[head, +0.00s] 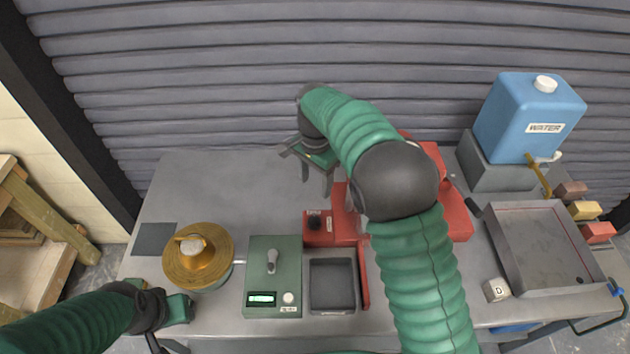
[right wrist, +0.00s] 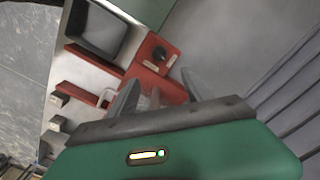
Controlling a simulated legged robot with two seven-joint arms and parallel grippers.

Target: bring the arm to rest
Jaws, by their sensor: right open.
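My right arm (head: 415,260) has a green ribbed sleeve and a dark elbow. It reaches up from the bottom right and bends left over the back of the grey table (head: 215,180). My right gripper (head: 315,180) hangs over the rear middle of the table, open and empty. Its two grey fingers stand apart in the right wrist view (right wrist: 157,98), with the red machine beyond them. My left gripper (head: 180,310) is low at the left, near the front edge; its jaws are not clear. My right arm hides part of the red machine.
A red machine (head: 458,215) stands under my right arm. In front are a brass-lidded pot (head: 208,270), a green box (head: 258,302) and a dark tray (head: 332,309). A blue water tank (head: 510,120), a metal tray (head: 545,288) and a "D" cube (head: 496,290) are right. The table's back left is clear.

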